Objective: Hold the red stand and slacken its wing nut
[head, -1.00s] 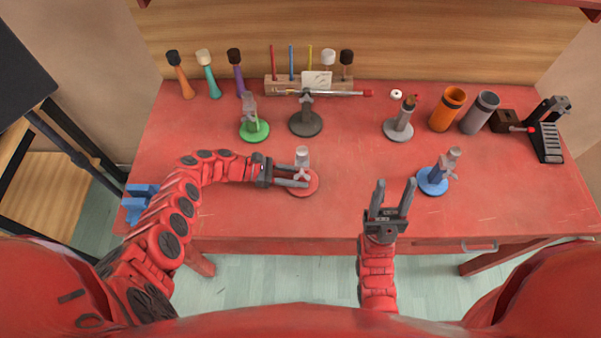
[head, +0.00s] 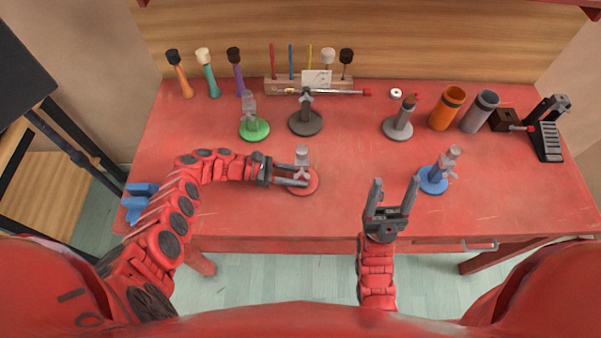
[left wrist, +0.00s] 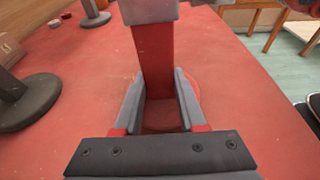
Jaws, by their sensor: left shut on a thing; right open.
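The red stand (head: 307,188) stands upright on the front part of the bench, with a round red base and a grey upper part. A small grey wing nut (head: 299,172) shows at its post, partly mixed with the fingers in the head view. My left gripper (head: 304,175) comes in from the left and is shut on the red stand. In the left wrist view the red post (left wrist: 155,60) rises between the two fingers, with a grey collar (left wrist: 150,11) at the top. My right gripper (head: 396,180) is open and empty, right of the stand near the front edge.
A blue stand (head: 433,181) is right of my right gripper. Green (head: 254,130), dark (head: 306,123) and grey (head: 398,129) stands are farther back. Maracas, a stick rack (head: 290,86) and cups (head: 447,108) line the back.

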